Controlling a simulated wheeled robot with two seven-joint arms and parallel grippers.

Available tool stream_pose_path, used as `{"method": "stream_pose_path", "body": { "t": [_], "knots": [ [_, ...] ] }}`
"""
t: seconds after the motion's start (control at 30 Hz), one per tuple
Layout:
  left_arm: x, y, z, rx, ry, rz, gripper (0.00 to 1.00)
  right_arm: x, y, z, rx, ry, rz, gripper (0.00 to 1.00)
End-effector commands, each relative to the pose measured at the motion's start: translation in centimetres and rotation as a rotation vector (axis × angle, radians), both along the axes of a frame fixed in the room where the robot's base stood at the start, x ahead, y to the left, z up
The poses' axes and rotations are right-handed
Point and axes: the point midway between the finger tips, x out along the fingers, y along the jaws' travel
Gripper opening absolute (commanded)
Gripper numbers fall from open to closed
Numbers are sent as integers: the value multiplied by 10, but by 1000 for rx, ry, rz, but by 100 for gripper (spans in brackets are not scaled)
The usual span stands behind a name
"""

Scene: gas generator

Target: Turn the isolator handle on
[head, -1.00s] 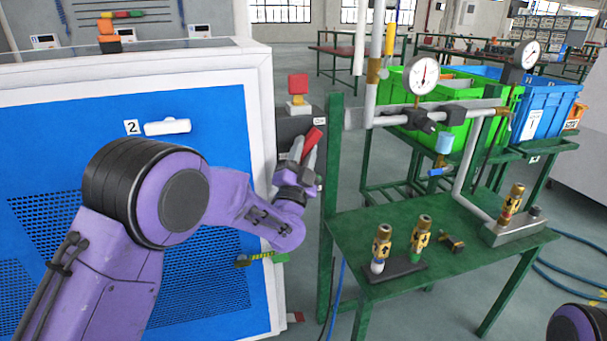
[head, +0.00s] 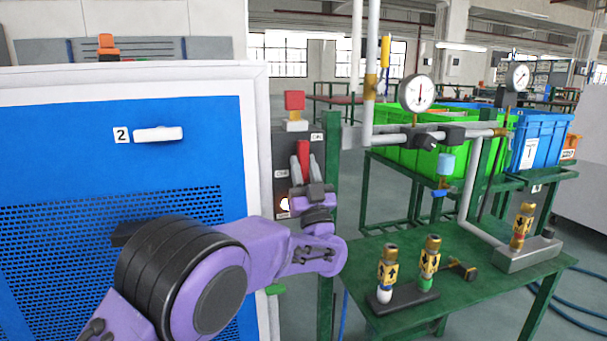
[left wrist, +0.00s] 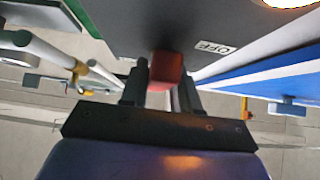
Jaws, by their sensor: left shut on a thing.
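The red isolator handle (head: 303,151) is on the front of a dark grey isolator box (head: 283,150) beside the blue panel. In the head view it points nearly straight up. My left gripper (head: 301,168) is shut on it, with the grey fingers on either side. The left wrist view shows the red handle (left wrist: 165,70) between the dark fingers (left wrist: 160,88), and an OFF label (left wrist: 215,47) on the box face close by. A small label (head: 317,137) is at the box's upper right. My right gripper is not in view.
A green post (head: 331,190) stands close to the right. Beyond it are a green table (head: 470,270) with brass fittings, pipes and a pressure gauge (head: 416,93).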

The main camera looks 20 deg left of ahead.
Motion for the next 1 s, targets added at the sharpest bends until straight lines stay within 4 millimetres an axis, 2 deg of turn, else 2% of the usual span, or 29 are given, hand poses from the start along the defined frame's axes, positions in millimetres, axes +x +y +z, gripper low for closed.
{"method": "stream_pose_path", "body": {
  "t": [0.5, 0.53, 0.6, 0.87, 1.0],
  "knots": [
    [0, -1, -1, -16, -10, -2, 0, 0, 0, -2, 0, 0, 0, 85],
    [0, -1, -1, -16, -10, -2, 34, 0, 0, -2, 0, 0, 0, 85],
    [0, -1, -1, -16, -10, -2, 51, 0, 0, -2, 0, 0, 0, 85],
    [0, -1, -1, -16, -11, -1, 51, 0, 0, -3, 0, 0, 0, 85],
    [-4, -8, -18, -13, -9, -4, 51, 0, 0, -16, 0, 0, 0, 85]
  ]
}}
